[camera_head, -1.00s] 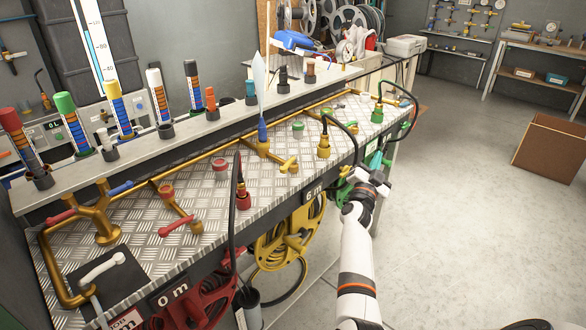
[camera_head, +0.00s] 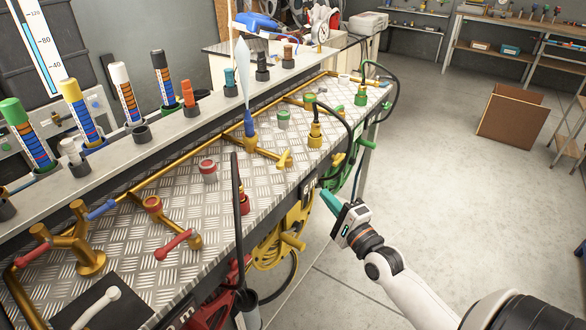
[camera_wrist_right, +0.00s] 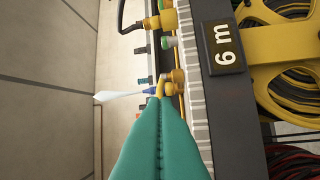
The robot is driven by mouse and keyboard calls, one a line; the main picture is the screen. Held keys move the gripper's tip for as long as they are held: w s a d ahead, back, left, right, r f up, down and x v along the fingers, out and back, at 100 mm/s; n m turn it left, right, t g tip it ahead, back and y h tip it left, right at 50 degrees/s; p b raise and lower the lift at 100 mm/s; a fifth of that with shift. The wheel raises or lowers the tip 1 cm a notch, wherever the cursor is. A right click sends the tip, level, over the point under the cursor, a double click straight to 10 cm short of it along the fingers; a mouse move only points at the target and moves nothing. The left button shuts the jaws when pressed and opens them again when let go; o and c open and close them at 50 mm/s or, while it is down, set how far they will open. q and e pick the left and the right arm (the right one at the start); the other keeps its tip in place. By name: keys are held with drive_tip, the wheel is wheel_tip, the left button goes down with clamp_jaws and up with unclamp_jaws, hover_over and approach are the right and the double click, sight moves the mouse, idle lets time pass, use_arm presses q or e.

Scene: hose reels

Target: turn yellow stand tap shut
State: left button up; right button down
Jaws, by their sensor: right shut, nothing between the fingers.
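The yellow stand tap (camera_head: 285,158) sits on a brass branch pipe near the front edge of the tread-plate bench (camera_head: 190,215). Its short yellow lever seems to lie across the pipe. My right gripper (camera_head: 327,195), with teal fingers, is shut and empty. It is just off the bench front, right of the tap and apart from it in the head view. In the right wrist view the shut fingers (camera_wrist_right: 163,101) point toward a yellow tap handle (camera_wrist_right: 160,88) and partly cover it; whether they touch cannot be told. My left gripper is not in view.
A yellow-collared hose coupling (camera_head: 315,138) with a black hose stands right of the tap. A blue-based pale flag (camera_head: 249,120) stands left of it. The red tap lever (camera_head: 173,243) is farther left. Yellow reel (camera_head: 290,240) hangs below the edge.

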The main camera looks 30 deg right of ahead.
drive_tip(key=p, duration=0.1)
approach(284, 158)
drive_tip(key=w+d, duration=0.3)
drive_tip(key=w+a+p, duration=0.1)
drive_tip(key=w+a, duration=0.1)
drive_tip(key=shift+w+a, duration=0.1)
drive_tip(key=shift+w, duration=0.3)
